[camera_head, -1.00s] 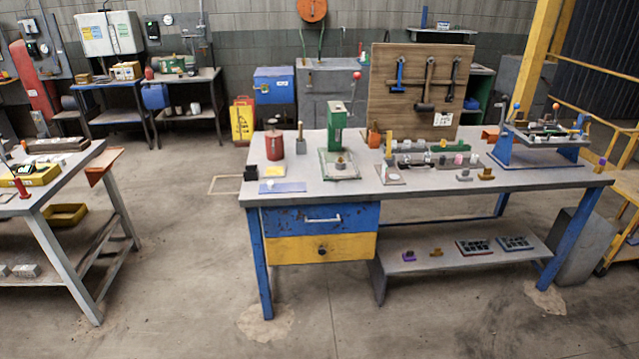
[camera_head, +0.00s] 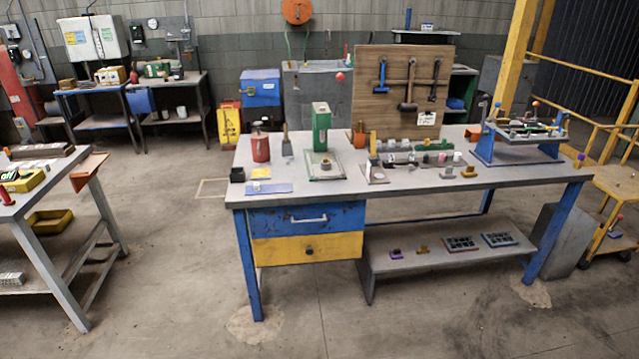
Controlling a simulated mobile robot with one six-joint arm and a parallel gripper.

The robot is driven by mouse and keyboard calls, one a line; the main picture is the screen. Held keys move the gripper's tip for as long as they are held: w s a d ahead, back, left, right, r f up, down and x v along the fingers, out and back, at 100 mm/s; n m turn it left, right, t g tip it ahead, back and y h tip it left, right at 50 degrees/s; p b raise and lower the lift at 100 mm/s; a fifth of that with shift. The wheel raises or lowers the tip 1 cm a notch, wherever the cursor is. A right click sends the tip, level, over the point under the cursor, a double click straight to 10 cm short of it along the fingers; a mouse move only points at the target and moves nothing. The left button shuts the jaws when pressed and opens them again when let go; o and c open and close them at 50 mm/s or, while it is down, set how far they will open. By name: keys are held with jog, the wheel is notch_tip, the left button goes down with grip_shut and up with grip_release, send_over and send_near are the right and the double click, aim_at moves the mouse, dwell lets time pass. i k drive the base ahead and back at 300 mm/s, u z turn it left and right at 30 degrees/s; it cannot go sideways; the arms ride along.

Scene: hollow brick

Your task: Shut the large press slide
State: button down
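No part is clearly recognisable as the large press slide. A tall green block-shaped device (camera_head: 321,127) stands upright on a pale plate on the middle workbench (camera_head: 415,183); it may be a press. A blue-framed fixture (camera_head: 484,150) with a tray-like top and ball-ended levers stands at the bench's right end. I cannot tell whether either has a slide that is open. Under the bench top, a blue drawer (camera_head: 285,218) with a bar handle and a yellow drawer (camera_head: 282,251) with a dark knob look flush. My gripper is not in view.
A red can (camera_head: 260,149) and small parts lie on the bench. A wooden tool board (camera_head: 390,75) stands behind. A low shelf (camera_head: 400,262) sits underneath. Another table (camera_head: 53,206) is at left, a yellow cart (camera_head: 615,185) at right. The front floor (camera_head: 170,290) is clear.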

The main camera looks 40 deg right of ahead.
aim_at(330, 170)
jog(key=z, duration=0.05)
jog(key=i, duration=1)
jog(key=u, duration=0.05)
